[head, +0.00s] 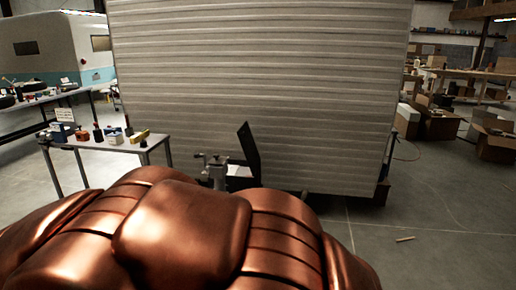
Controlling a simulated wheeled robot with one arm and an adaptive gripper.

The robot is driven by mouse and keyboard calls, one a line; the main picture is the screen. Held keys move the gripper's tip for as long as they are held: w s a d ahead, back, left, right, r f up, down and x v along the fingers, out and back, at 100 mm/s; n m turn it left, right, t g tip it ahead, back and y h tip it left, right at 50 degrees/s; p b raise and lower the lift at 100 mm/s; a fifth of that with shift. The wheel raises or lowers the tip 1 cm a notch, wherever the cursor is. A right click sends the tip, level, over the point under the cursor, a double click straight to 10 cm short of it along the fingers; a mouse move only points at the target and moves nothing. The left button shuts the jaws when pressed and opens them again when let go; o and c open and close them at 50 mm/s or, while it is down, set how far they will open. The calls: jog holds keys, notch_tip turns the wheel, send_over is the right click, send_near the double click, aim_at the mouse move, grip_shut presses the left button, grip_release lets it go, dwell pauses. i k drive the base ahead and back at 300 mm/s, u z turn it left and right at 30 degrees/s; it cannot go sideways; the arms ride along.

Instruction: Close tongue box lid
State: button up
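The tongue box (240,171) sits low at the front of the camper, a little right of the picture's middle-left. Its dark lid (249,148) stands raised, tilted up against the camper side, so the box is open and something pale shows inside. A grey metal jack or coupler post (217,171) stands just left of the box. My copper-coloured body fills the lower part of the view and hides the ground and the lower front of the box. My gripper is not in view.
The camper's ribbed wall (260,90) rises behind the box. A small table (105,141) with bottles and small items stands at left. Cardboard boxes (495,138) lie at far right. A small stick (405,239) lies on otherwise open floor at right.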

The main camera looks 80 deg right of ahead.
aim_at(247, 143)
jog(key=k, duration=0.2)
jog(key=u, duration=1.7)
jog(key=k, duration=1.6)
jog(key=z, duration=4.15)
jog(key=i, duration=1.25)
jog(key=u, duration=0.4)
